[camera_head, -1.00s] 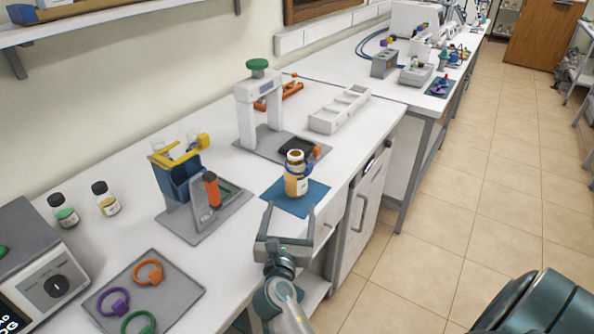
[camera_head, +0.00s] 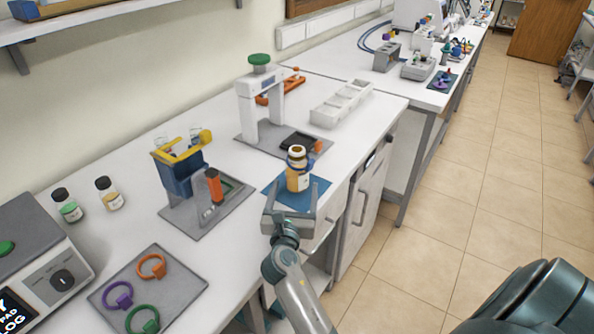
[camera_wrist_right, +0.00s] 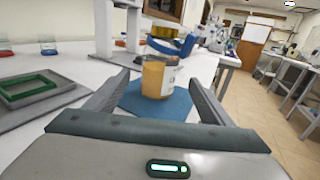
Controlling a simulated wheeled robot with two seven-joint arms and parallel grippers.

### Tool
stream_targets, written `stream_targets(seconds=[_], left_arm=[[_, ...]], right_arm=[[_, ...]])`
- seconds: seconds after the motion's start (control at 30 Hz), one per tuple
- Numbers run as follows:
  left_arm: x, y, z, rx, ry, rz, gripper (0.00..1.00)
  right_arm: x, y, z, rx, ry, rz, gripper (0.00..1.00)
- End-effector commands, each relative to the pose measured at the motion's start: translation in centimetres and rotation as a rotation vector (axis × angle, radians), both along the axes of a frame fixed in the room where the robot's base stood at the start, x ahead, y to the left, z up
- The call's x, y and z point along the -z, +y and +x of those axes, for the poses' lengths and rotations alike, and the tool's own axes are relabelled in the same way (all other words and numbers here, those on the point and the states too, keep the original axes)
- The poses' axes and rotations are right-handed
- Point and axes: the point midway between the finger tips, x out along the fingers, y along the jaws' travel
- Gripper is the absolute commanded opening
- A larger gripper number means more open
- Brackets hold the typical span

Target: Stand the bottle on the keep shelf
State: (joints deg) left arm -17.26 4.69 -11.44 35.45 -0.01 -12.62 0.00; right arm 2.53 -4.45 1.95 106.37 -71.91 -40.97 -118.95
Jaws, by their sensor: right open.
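The bottle (camera_head: 297,176), amber with a white label and a blue ring around its neck, stands upright on a blue mat (camera_head: 318,189) near the bench's front edge. It also shows in the right wrist view (camera_wrist_right: 155,80), straight ahead. My right gripper (camera_head: 291,196) is open, with its fingers pointing at the bottle on either side of its near side. In the wrist view a gap remains between the fingers (camera_wrist_right: 158,92) and the bottle. My left gripper is not in view. A wall shelf (camera_head: 90,24) shows at top left; I cannot tell whether it is the keep shelf.
Left of the bottle stand a blue and yellow holder (camera_head: 180,168) on a grey plate and a white press frame (camera_head: 262,100) with a green knob. Two small vials (camera_head: 108,193), a tray of coloured rings (camera_head: 165,293) and a white rack (camera_head: 340,103) are on the bench.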

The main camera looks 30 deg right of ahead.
Motion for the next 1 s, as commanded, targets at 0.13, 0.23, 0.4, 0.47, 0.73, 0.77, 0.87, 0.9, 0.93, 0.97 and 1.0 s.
stream_targets(seconds=[0.13, 0.23, 0.4, 0.47, 0.73, 0.77, 0.87, 0.9, 0.93, 0.97, 1.0], left_arm=[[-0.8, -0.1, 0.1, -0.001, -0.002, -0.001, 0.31], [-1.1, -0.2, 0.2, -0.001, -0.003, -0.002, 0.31], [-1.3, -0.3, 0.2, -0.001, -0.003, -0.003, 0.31], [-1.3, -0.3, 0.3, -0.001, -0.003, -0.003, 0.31], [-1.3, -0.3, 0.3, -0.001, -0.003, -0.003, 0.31], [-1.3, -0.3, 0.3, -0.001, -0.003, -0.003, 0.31], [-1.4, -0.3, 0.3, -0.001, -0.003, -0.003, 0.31], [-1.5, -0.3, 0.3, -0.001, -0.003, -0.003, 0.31], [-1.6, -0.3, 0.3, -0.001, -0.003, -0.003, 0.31], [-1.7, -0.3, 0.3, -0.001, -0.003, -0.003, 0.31], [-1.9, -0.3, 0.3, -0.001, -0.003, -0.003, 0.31]], right_arm=[[-0.2, -1.8, 2.1, 0.001, 0.001, -0.001, 0.76], [-0.2, -2.8, 3.3, 0.0, 0.0, 0.0, 0.76], [0.0, -3.9, 4.5, 0.0, 0.001, 0.001, 0.76], [0.0, -4.0, 4.6, 0.0, 0.001, 0.001, 0.76], [0.0, -4.0, 4.7, 0.0, 0.0, 0.001, 0.76], [0.0, -4.0, 4.7, 0.0, 0.0, 0.001, 0.76], [-0.1, -4.1, 4.9, 0.0, -0.001, 0.001, 0.76], [-0.2, -4.3, 5.1, 0.0, -0.001, 0.001, 0.76], [-0.2, -4.4, 5.3, 0.0, -0.001, 0.001, 0.76], [-0.3, -4.5, 5.5, 0.0, -0.001, 0.001, 0.76], [-0.4, -4.8, 5.8, 0.001, 0.0, 0.0, 0.76]])
